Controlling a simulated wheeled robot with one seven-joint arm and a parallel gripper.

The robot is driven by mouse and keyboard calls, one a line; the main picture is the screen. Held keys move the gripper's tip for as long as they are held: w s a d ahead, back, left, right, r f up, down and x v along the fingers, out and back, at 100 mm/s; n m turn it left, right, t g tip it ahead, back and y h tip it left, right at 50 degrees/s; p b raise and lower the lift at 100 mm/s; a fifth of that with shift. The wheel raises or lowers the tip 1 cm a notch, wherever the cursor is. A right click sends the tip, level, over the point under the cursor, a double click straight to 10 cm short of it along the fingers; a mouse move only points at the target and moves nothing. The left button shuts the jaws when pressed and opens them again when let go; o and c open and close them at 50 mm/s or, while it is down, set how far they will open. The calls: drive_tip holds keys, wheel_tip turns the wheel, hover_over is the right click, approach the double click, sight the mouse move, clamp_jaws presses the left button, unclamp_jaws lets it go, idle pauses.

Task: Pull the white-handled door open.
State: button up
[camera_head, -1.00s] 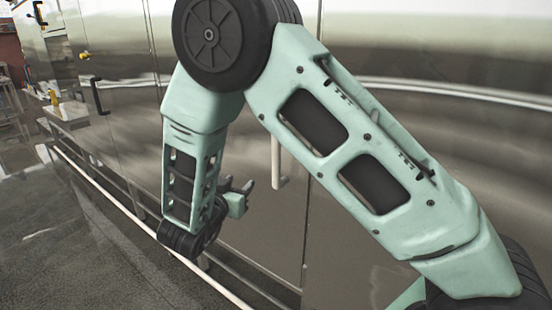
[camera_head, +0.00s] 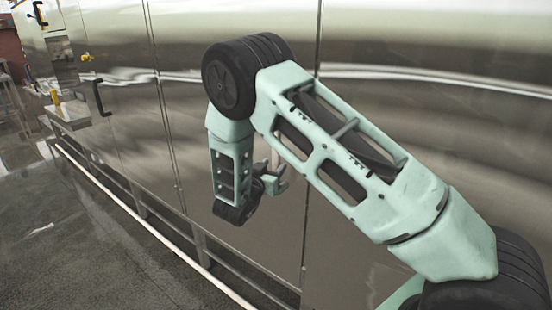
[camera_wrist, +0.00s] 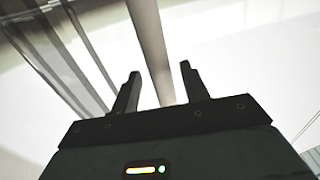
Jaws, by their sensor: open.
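The door (camera_head: 186,120) is a shiny steel panel between two vertical seams in the head view, and it looks shut. Its white handle (camera_wrist: 150,40) shows in the wrist view as a pale upright bar. My gripper (camera_head: 279,173) is open in front of the door. In the wrist view my gripper (camera_wrist: 160,72) has one dark finger on each side of the bar, with visible gaps. I cannot tell how deep the bar sits between the fingers.
A white rail (camera_head: 135,215) runs low along the front of the steel cabinet. A black handle (camera_head: 101,97) sits on the panel to the left. The grey floor (camera_head: 70,250) at the left is clear.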

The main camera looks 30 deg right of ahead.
drive_tip(key=shift+p+x, duration=0.3)
drive_tip(key=shift+x, duration=1.25)
drive_tip(key=shift+a, duration=0.1)
clamp_jaws()
